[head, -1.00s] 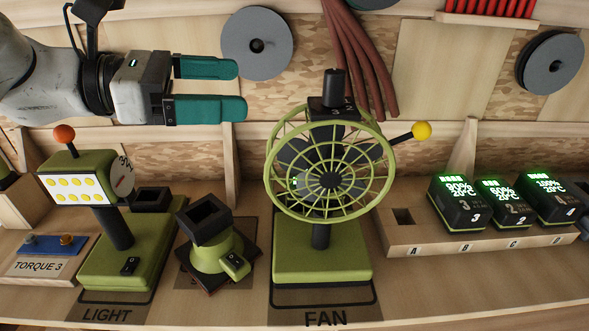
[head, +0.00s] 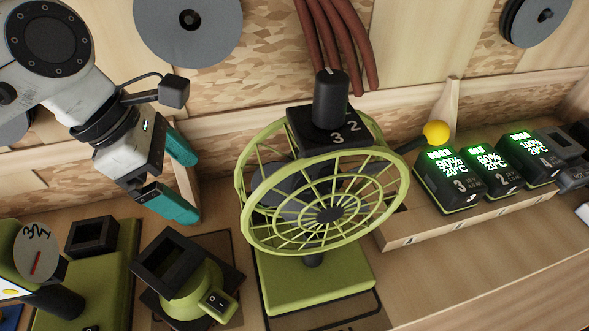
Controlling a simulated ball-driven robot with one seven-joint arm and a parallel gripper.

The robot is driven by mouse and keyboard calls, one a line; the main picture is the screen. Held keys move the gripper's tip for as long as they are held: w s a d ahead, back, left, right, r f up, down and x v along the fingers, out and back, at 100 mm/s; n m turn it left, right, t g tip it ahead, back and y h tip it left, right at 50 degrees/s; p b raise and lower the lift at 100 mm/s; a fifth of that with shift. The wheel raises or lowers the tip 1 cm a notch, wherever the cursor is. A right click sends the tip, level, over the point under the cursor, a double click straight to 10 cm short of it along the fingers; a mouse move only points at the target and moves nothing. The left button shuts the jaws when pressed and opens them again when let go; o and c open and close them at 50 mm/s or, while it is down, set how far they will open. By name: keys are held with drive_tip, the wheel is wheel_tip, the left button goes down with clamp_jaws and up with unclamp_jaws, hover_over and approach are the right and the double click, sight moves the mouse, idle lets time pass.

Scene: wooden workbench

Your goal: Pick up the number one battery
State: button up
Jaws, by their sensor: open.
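Three black batteries with glowing green displays stand in a row in a wooden holder (head: 405,233) on the right. The left battery (head: 449,184) reads 90% and bears a 3. The middle battery (head: 488,173) reads 60%; its number is hard to read. The right battery (head: 527,160) reads 100%; its small number is also too unclear to tell whether it is a 1. My gripper (head: 197,190) is open and empty, with teal fingers. It is at the left, above the bench and left of the fan, far from the batteries.
A green fan (head: 325,215) with a wire cage and black top stands between my gripper and the batteries. A green device with a square black socket (head: 170,262) sits below my gripper. The light's green base (head: 105,265) is at left.

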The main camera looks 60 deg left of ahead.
drive_tip(key=w+d+p, duration=0.1)
drive_tip(key=w, duration=0.2)
drive_tip(key=w+d+p, duration=0.1)
drive_tip(key=w, duration=0.3)
drive_tip(key=w+d+p, duration=0.1)
drive_tip(key=w, duration=0.3)
drive_tip(key=shift+w+d, duration=0.2)
drive_tip(key=shift+p+x, duration=0.9)
drive_tip(key=shift+x, duration=1.65)
drive_tip(key=shift+w+r, duration=0.1)
drive_tip(key=c, duration=1.4)
